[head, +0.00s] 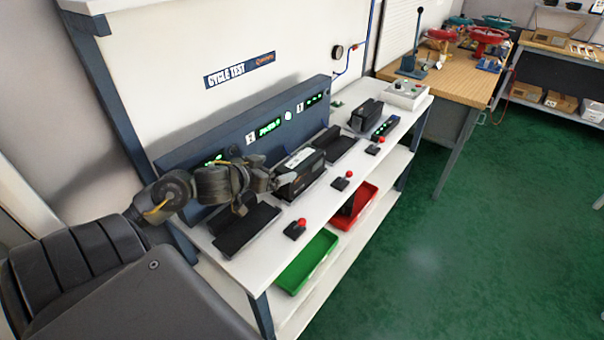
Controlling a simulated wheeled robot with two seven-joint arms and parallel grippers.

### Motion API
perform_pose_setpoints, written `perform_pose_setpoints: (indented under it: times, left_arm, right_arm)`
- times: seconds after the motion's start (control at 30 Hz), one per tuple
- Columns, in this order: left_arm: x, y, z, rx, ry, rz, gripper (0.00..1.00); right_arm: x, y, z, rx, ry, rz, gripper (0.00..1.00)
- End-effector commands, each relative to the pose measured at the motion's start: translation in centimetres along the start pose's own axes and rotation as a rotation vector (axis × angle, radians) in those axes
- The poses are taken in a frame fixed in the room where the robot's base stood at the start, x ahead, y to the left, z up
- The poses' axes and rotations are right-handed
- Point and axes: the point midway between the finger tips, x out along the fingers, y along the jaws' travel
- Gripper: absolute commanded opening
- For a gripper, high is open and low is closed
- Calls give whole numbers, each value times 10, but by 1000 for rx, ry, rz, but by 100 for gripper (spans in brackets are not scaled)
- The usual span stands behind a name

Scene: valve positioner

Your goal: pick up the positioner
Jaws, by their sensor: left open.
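A black box-shaped positioner (306,181) with a pale label on top sits at a station near the middle of the white test bench. A second black positioner (367,115) sits farther along the bench toward the back right. My left gripper (275,181) is open at the left end of the nearer positioner, with its fingers close to the body. I cannot tell whether they touch it, and the gripper hides part of that end. My right gripper is not in view.
Empty black cradles (246,231) flank the nearer positioner. Red-knobbed levers (295,230) line the bench's front edge. A dark display panel (262,128) stands behind. A green tray (307,262) and a red tray (362,204) are on the shelf below. Green floor is clear to the right.

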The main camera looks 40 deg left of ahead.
Motion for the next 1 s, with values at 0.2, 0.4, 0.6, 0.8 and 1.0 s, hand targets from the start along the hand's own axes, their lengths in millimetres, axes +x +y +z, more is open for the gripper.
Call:
perform_pose_setpoints:
  times: [0.2,0.4,0.6,0.8,1.0]
  left_arm:
    - [31,-2,0,-6,2,-4,93]
    - [49,-2,1,-3,0,-3,93]
    - [54,-1,1,-3,-1,-3,93]
    - [83,0,0,-6,0,-3,93]
    - [102,0,1,-3,0,-3,93]
  right_arm:
    - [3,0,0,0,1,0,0]
    - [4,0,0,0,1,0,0]
    - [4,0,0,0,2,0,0]
    - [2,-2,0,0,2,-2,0]
    - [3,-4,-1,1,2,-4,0]
